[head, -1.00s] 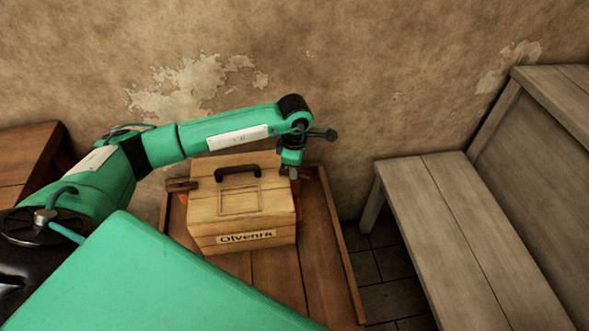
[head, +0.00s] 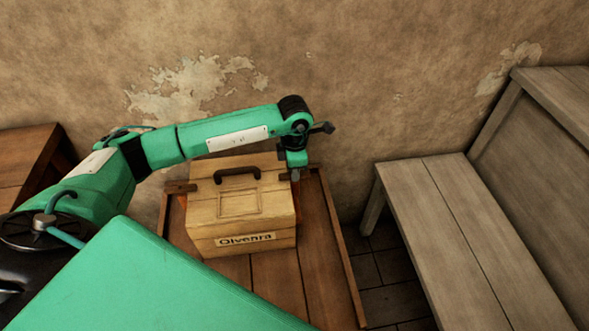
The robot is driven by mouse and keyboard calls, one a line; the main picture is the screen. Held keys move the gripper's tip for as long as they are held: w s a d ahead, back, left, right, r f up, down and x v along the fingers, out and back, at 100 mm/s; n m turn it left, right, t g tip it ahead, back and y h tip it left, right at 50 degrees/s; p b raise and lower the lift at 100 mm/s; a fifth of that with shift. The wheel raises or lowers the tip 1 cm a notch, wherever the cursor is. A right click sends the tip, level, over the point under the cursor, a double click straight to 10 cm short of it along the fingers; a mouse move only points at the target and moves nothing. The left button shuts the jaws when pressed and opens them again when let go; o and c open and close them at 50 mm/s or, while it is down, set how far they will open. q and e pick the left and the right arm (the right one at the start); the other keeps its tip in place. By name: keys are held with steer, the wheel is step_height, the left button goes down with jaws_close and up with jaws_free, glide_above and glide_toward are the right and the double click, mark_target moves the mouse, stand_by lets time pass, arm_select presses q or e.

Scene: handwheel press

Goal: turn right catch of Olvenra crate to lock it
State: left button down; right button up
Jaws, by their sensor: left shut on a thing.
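The Olvenra crate (head: 213,218) is a light wooden box with a dark handle (head: 237,173) on its lid and a name label (head: 245,240) on its front. It stands upright on a wooden table. The left catch (head: 180,187) is a dark bar sticking out from the crate's left side. My left gripper (head: 295,176) reaches down at the crate's right side, shut on the right catch. Little of that catch shows, as the gripper covers most of it, and I cannot tell its exact angle. My right gripper is not in view.
The wooden table (head: 328,285) has a raised edge and free room right of the crate. A grey wooden bench (head: 450,215) stands further right, across a gap of tiled floor. A brown wooden piece (head: 25,155) is at the far left. A plaster wall is behind.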

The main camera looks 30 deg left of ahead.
arm_select(q)
steer(key=c, duration=1.4)
jaws_free()
steer(key=shift+o, duration=0.2)
steer(key=shift+r, duration=0.15)
step_height(320, 180, up, 14)
steer(key=shift+f, duration=0.2)
